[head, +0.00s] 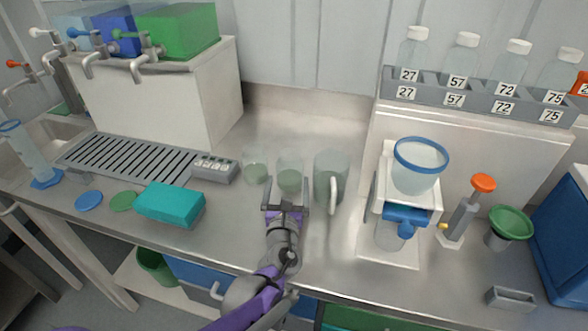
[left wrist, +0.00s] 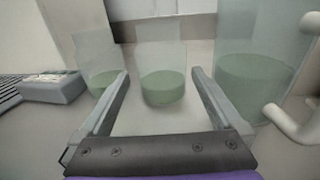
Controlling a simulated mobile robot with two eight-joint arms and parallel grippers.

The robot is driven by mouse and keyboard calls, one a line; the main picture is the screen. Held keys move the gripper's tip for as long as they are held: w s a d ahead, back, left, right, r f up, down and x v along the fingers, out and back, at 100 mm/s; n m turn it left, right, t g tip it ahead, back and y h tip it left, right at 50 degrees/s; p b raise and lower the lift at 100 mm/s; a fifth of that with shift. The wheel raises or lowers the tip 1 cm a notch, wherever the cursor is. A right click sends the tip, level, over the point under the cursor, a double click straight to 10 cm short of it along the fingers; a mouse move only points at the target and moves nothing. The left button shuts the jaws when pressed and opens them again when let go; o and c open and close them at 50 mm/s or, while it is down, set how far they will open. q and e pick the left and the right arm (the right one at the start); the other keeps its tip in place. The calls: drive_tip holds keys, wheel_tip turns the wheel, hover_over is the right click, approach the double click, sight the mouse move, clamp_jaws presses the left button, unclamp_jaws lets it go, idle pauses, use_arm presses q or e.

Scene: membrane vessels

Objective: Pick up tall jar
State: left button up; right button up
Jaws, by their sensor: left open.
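Three clear vessels with green liquid low inside stand upright in a row on the steel counter. The left jar (head: 255,168) is similar, and I cannot tell which of the two is taller. The right vessel (head: 328,170) is a wider jug with a pale handle. My left gripper (head: 286,193) is open and level in front of the middle jar. In the left wrist view the jar stands between the fingertips, slightly beyond them, with nothing gripped. My right gripper is out of view.
A small grey numbered block (head: 214,169) and a teal box (head: 170,204) lie to the left. A white stand (head: 388,244) with a blue-rimmed vessel (head: 419,165) is on the right. A bottle rack (head: 478,103) stands behind it. The counter behind the jars is clear.

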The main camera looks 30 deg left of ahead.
use_arm(q)
drive_tip(key=x, duration=0.8)
drive_tip(key=shift+b, duration=0.4)
drive_tip(key=shift+r, duration=0.1)
drive_tip(key=c, duration=1.2)
